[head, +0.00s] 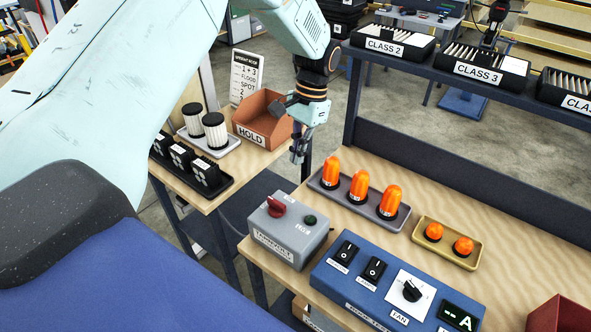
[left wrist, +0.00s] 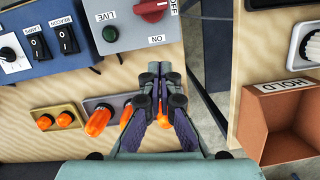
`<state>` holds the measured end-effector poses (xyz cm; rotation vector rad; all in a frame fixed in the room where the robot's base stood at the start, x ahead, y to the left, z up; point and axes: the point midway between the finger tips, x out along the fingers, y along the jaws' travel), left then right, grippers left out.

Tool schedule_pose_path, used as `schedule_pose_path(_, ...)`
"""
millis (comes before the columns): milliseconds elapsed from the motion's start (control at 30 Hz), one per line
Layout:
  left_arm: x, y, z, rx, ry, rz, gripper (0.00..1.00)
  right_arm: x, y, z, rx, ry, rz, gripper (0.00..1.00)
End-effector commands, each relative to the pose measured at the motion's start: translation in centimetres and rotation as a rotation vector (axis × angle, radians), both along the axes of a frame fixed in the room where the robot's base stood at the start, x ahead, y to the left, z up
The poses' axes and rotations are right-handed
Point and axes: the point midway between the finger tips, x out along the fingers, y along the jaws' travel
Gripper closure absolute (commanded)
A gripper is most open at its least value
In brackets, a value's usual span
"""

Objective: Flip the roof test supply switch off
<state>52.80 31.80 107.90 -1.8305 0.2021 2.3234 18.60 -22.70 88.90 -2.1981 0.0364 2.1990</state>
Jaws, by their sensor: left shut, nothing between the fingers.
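The grey supply box (head: 290,232) stands at the left end of the right bench. It carries a red rotary switch (head: 277,206) and a dark green lamp (head: 310,220). In the left wrist view the red switch (left wrist: 152,9) is cut by the top edge, with ON and OFF labels near it and LIVE by the green lamp (left wrist: 110,33). I cannot tell which label the switch points to. My left gripper (head: 298,155) is shut and empty, above and behind the box, apart from it. In the left wrist view its fingertips (left wrist: 160,70) are together. My right gripper is not in view.
A blue panel (head: 335,283) with rocker switches and a fan knob stands right of the box. Orange beacons (head: 359,186) stand on a grey tray behind. The HOLD bin (head: 262,118) and white cylinders (head: 214,130) are on the left bench, across a gap.

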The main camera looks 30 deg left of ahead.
Motion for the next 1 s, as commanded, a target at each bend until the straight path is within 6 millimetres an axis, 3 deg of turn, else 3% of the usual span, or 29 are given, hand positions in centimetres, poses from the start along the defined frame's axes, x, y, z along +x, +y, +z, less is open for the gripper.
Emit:
schedule_pose_path(233, 0.6, -0.1, 1.9, 0.0, 0.0, -0.001, 1.0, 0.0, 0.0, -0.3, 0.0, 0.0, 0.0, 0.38)
schedule_pose_path(1000, 0.7, -0.1, 2.0, 0.0, 0.0, -0.001, 1.0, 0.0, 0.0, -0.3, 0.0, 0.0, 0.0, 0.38)
